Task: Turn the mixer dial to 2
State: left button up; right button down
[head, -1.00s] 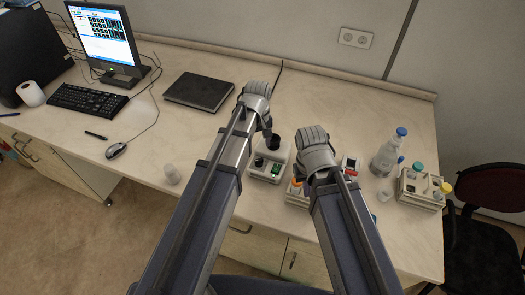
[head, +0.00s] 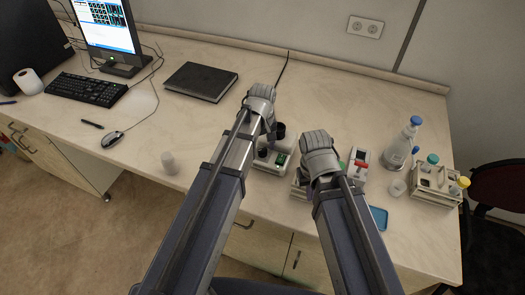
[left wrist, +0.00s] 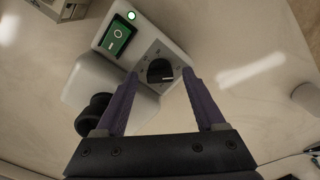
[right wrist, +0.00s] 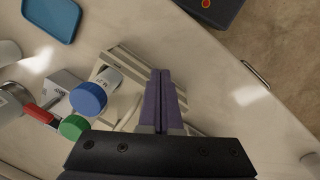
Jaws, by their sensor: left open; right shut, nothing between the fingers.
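The mixer (head: 270,168) is a small white device on the desk, partly hidden behind my left arm in the head view. In the left wrist view the mixer (left wrist: 180,58) shows a black dial (left wrist: 160,71) with a light pointer line and small marks around it. Beside the dial are a green rocker switch (left wrist: 117,38) and a lit green lamp. A black round cup (left wrist: 95,113) sits on its other part. My left gripper (left wrist: 160,77) is open, with its fingertips on either side of the dial; contact cannot be told. My right gripper (right wrist: 161,74) is shut and empty above a rack.
Below my right gripper is a pale rack (right wrist: 125,75) with a blue-capped bottle (right wrist: 88,98) and a green cap (right wrist: 73,127). A blue tray (head: 378,218) lies near the front edge. A notebook (head: 201,81) lies behind.

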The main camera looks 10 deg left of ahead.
pick_arm(q)
jog(key=shift+c, duration=0.2)
grip_shut()
dwell(0.4)
